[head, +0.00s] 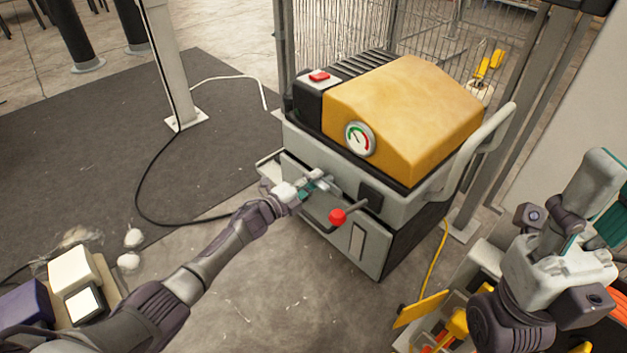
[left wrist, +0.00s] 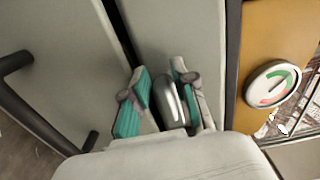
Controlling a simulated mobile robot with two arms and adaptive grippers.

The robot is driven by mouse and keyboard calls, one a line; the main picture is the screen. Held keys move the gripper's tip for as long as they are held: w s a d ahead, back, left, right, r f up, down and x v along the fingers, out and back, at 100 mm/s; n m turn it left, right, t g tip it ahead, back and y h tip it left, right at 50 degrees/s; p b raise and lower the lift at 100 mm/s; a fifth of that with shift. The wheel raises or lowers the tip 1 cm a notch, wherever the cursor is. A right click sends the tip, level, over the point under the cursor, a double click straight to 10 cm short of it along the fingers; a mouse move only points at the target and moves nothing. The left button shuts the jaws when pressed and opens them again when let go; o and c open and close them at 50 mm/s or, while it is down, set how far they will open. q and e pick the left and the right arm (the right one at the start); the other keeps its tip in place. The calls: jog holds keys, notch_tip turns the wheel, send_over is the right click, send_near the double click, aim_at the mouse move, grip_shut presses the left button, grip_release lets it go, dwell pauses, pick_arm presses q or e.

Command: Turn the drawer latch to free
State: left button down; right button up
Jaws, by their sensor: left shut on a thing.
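The drawer latch (left wrist: 168,100) is a small silver lever on the grey front of the machine (head: 352,249). In the left wrist view it stands between the teal-padded fingers of my left gripper (left wrist: 157,103), which are closed on it. In the head view my left gripper (head: 318,184) is at the upper part of the machine's front and largely hides the latch. How far the latch is turned I cannot tell. My right arm's hand (head: 558,262) is at the right, away from the machine; its fingers do not show clearly.
The machine bears a yellow cover (head: 415,105), a gauge (head: 359,139) and a red button (head: 319,76). A wire fence (head: 350,28) stands behind. A crate with yellow things (head: 455,325) is at lower right.

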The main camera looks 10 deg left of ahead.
pick_arm(q)
jog(key=shift+f, duration=0.1)
jog(key=c, duration=1.1)
grip_release()
jog(key=shift+a, duration=0.1)
jog(key=v, duration=1.2)
jog(key=shift+s, duration=0.1)
